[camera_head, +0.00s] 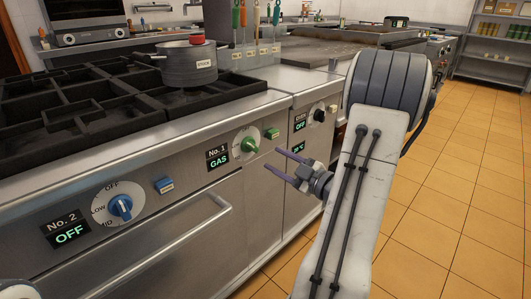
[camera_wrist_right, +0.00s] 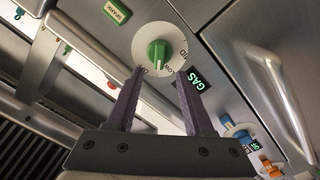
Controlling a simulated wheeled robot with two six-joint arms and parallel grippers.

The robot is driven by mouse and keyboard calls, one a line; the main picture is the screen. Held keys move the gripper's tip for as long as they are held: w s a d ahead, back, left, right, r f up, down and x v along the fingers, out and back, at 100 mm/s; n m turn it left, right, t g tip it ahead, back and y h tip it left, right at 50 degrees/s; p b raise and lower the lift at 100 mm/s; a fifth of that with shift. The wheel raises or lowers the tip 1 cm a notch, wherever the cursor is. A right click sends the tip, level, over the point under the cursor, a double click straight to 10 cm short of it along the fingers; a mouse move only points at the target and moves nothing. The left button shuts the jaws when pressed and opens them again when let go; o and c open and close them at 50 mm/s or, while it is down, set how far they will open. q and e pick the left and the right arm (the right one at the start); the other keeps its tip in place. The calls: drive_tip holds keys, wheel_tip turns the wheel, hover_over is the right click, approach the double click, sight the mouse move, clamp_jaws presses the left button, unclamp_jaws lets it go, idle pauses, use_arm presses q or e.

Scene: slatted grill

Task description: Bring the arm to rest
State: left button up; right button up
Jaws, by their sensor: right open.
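My right gripper (camera_head: 273,159) is open and empty in front of the stove's front panel. Its two purple fingers point toward the No. 1 green knob (camera_head: 250,145) on a white dial. The label beside that dial reads GAS. In the right wrist view the green knob (camera_wrist_right: 158,52) stands just beyond and between the open fingertips (camera_wrist_right: 160,75). The fingers look apart from the knob, but the exact distance is hard to tell. My right arm (camera_head: 360,200) reaches up from the bottom. My left gripper is not in view.
The blue No. 2 knob (camera_head: 121,207) has a label reading OFF. An oven handle (camera_head: 170,245) sticks out below the panel. A grey pot (camera_head: 188,65) with a red-topped item stands on the black burner grates (camera_head: 80,110). Open tiled floor (camera_head: 460,190) lies to the right.

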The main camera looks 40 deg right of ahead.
drive_tip(key=shift+s+d, duration=0.1)
drive_tip(key=shift+s, duration=1.1)
